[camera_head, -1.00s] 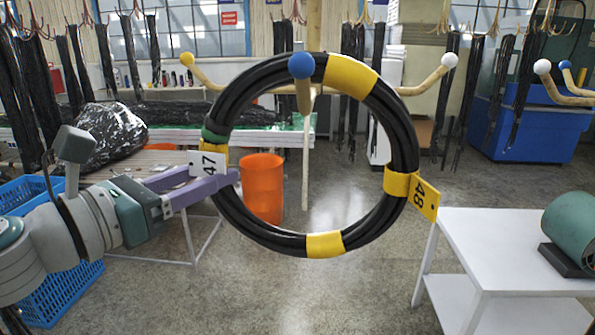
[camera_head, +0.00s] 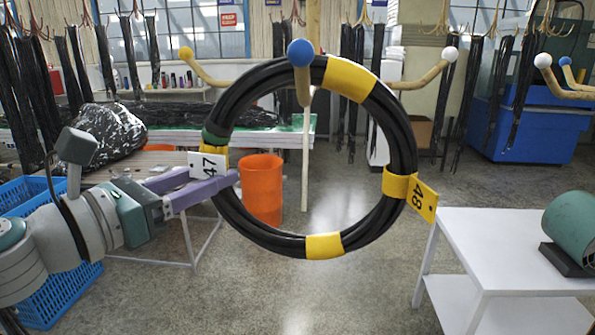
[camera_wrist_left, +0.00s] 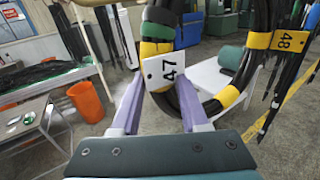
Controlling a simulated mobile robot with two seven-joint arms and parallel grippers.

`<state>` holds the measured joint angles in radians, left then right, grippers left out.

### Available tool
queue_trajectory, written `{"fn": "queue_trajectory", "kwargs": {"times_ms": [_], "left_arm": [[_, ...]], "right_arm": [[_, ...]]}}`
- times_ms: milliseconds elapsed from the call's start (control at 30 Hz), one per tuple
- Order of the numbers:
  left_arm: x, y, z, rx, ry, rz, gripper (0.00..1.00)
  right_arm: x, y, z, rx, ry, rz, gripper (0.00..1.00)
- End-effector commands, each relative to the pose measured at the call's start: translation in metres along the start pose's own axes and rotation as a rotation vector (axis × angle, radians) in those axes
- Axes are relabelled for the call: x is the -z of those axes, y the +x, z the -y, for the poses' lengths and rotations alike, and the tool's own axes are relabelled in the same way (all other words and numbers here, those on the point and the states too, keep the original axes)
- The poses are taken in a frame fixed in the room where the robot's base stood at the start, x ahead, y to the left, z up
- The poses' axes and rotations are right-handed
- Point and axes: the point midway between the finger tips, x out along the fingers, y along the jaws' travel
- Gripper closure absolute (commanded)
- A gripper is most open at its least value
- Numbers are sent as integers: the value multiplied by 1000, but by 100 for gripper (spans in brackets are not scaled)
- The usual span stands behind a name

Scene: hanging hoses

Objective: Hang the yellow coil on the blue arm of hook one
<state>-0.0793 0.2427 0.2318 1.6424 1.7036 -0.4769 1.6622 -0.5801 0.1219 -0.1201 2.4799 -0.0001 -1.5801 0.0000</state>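The yellow coil (camera_head: 325,246) is a ring of black hose with yellow bands, a green band, a white tag 47 and a yellow tag 48. My left gripper (camera_head: 228,182) is shut on its left side by tag 47; the wrist view shows the purple fingers (camera_wrist_left: 160,95) on either side of the hose. The blue arm (camera_head: 301,54) of the middle hook points at me, its ball in front of the coil's top. Its stem passes through the ring. I cannot tell whether the coil's top touches the stem. My right gripper is out of view.
The same hook has a yellow-tipped arm (camera_head: 186,54) and a white-tipped arm (camera_head: 450,54). Another hook (camera_head: 566,62) stands at the right edge. A white table (camera_head: 480,235) is at right, an orange bin (camera_head: 262,190) behind the coil, a blue crate (camera_head: 60,290) at left.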

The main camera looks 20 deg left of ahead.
Motion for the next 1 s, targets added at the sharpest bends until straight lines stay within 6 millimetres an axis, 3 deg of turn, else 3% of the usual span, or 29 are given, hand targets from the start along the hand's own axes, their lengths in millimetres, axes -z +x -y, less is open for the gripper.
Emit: {"fn": "queue_trajectory", "kwargs": {"times_ms": [33, 300, 667, 1000], "left_arm": [[-2, 0, 0, -1, -4, 5, 51], [-1, 0, 0, 0, -1, 2, 21], [3, -8, 0, 0, 2, -4, 21], [5, -68, 0, 0, 0, -2, 21]], "right_arm": [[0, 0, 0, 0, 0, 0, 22], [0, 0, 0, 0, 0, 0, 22], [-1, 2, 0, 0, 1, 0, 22], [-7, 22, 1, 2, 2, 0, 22]]}}
